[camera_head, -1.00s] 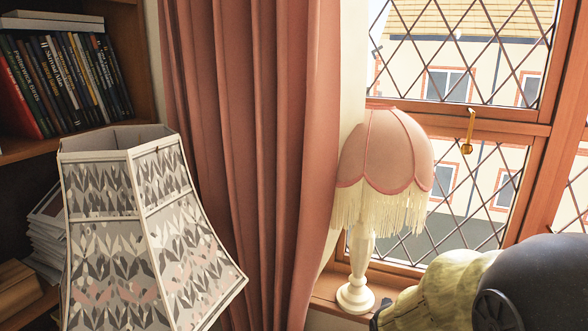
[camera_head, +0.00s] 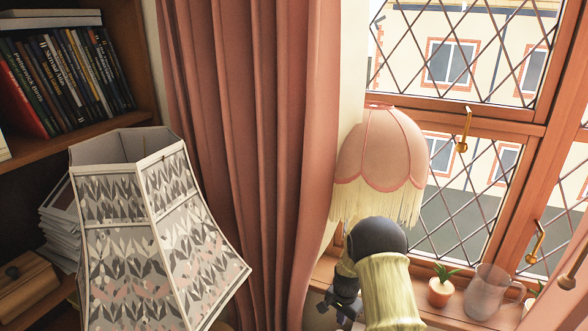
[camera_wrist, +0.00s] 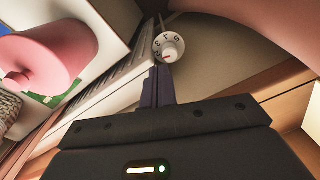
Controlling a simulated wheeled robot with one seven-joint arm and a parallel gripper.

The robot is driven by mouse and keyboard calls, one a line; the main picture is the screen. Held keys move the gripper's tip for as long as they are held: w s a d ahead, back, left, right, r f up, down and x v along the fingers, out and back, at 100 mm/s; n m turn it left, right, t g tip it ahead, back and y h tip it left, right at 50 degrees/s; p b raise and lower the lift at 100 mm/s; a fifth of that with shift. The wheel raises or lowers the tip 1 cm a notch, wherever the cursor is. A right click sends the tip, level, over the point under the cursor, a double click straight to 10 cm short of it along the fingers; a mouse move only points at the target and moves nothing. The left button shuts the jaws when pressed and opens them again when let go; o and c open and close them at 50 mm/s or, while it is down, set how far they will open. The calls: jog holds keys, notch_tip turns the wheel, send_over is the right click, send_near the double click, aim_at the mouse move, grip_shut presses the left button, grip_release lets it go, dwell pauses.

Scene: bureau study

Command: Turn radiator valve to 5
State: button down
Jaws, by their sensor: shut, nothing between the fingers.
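The radiator valve (camera_wrist: 169,46) is a white round dial with dark numbers and a small red mark, at the top middle of the wrist view. The numbers are tilted, and I cannot tell which one is set. My gripper (camera_wrist: 158,74) has its dark fingers together with nothing between them. The fingertips point at the lower left edge of the dial; whether they touch it is unclear. The white ribbed radiator (camera_wrist: 115,88) runs diagonally left of the fingers. In the head view the valve and radiator are out of sight.
A pink fringed lamp (camera_head: 382,150) stands on the windowsill beside my arm, with a plant pot (camera_head: 440,292) and glass jug (camera_head: 487,290) to its right. A patterned lampshade (camera_head: 160,240) and a pink curtain (camera_head: 240,150) are left. A pink cylinder (camera_wrist: 45,62) lies left in the wrist view.

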notch_tip(320, 180, down, 6)
jog(key=w+m+p, duration=0.1)
jog(key=shift+w+f+m, duration=0.25)
jog(key=shift+w+m, duration=0.05)
jog(key=shift+m, duration=0.1)
jog(key=shift+a, duration=0.1)
jog(key=shift+f+b, duration=2.3)
jog(key=shift+f, duration=1.25)
jog(key=shift+w+r, duration=0.1)
jog(key=shift+w, duration=0.15)
